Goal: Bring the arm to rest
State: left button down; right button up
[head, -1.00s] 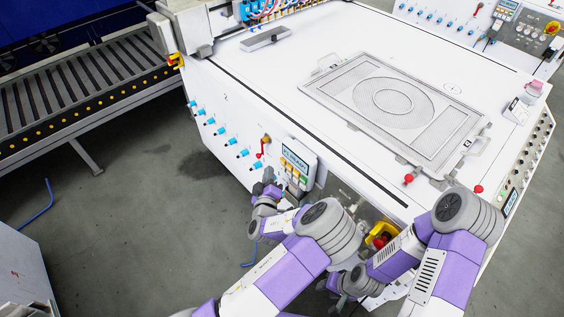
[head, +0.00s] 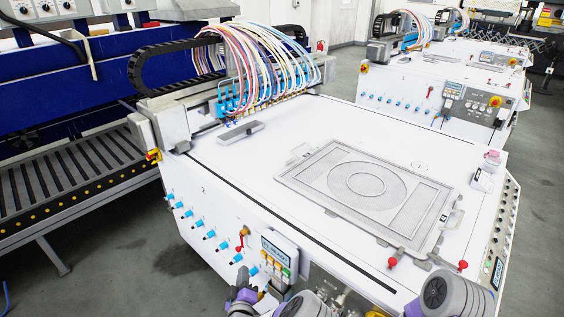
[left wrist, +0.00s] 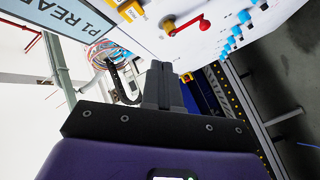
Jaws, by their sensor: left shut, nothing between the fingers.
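My left gripper (head: 243,284) is at the bottom of the head view, in front of the machine's front face and close below its small display panel (head: 278,257). In the left wrist view its two dark fingers (left wrist: 158,68) are together, shut with nothing between them. That view also shows the panel's display (left wrist: 50,62) at the left edge and a red lever (left wrist: 187,25) on the white face, apart from the fingers. My left arm shows only in part at the bottom edge. Part of my right arm shows at the bottom right; its gripper is outside the view.
The white machine table (head: 240,165) carries a grey framed plate (head: 300,178). Blue fittings (head: 209,234) stick out of its front face. A hose gantry (head: 225,105) stands behind. A roller conveyor (head: 60,185) lies left, with open floor (head: 120,262) in front.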

pick_arm(q)
jog(key=s+a+f+m+g+p, duration=0.15)
jog(key=s+a+f+g, duration=0.25)
jog(key=s+f+g, duration=0.75)
jog(key=s+d+f+m+g+h+p, duration=0.1)
jog(key=s+d+m+g+h, duration=0.1)
jog(key=s+d, duration=0.3)
jog(key=s+d+f+m+g+h+p, duration=0.1)
jog(key=s+d+m+g+h, duration=0.2)
jog(key=s, duration=0.6)
jog(key=shift+s+d+m+h, duration=0.4)
jog(key=shift+d+m+h, duration=0.4)
jog(key=shift+d+m, duration=0.4)
jog(key=shift+d, duration=0.1)
